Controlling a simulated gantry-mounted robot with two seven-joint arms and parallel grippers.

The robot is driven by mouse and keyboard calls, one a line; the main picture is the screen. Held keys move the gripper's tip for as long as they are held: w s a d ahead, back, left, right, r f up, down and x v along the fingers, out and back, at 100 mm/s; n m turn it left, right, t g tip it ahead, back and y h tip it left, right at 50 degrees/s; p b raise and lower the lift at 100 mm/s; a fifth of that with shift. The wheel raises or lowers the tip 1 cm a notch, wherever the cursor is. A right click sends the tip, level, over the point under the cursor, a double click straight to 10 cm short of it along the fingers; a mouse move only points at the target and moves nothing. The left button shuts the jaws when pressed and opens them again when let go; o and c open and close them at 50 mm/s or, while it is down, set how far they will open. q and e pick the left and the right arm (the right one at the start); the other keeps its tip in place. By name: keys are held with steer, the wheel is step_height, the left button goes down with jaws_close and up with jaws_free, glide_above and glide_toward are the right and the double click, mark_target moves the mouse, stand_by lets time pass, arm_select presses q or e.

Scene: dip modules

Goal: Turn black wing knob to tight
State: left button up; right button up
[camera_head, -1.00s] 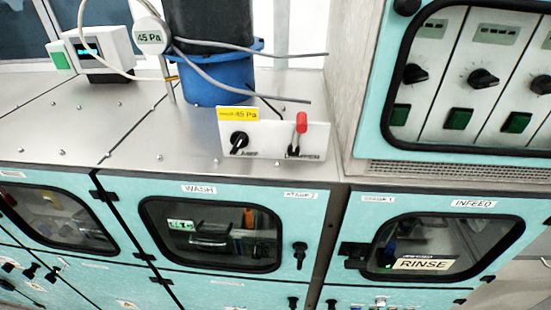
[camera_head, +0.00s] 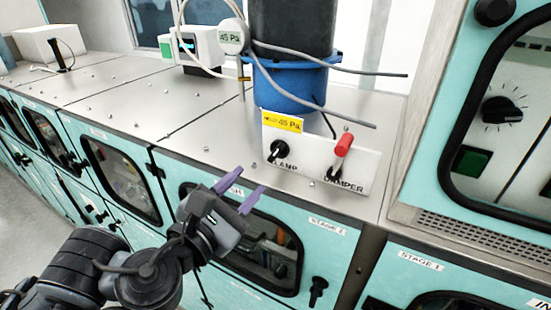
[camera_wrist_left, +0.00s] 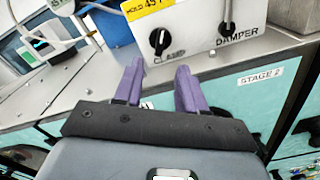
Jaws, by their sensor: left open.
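The black wing knob (camera_head: 279,150) is on the left side of a white panel (camera_head: 316,160), above the label CLAMP. It also shows in the left wrist view (camera_wrist_left: 159,41), with its wing close to upright there. My left gripper (camera_head: 240,192) has purple fingers, is open and empty, and is in front of the machine's front edge, below and left of the knob. In the left wrist view the two fingertips (camera_wrist_left: 160,68) point toward the panel, with the knob a little beyond them and not touched. My right gripper is not in view.
A red-handled lever (camera_head: 343,145) labelled DAMPER stands right of the knob. A yellow 45 Pa tag (camera_head: 282,121) sits on the panel above. Behind are a blue drum (camera_head: 290,85) and grey cables. A tall teal cabinet (camera_head: 500,150) stands at right. The metal top at left (camera_head: 150,95) is largely clear.

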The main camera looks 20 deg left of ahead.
mark_target(274, 155)
arm_select(q)
steer(key=w+b, duration=0.1)
steer(key=w, duration=0.2)
steer(key=w+d+b, duration=0.1)
steer(key=w, duration=0.2)
steer(key=w+b, duration=0.2)
steer(key=w, duration=0.1)
steer(key=shift+w+d, duration=0.1)
steer(key=shift+d, duration=0.1)
steer(key=shift+w+d, duration=0.1)
steer(key=shift+w, duration=0.45)
jaws_close()
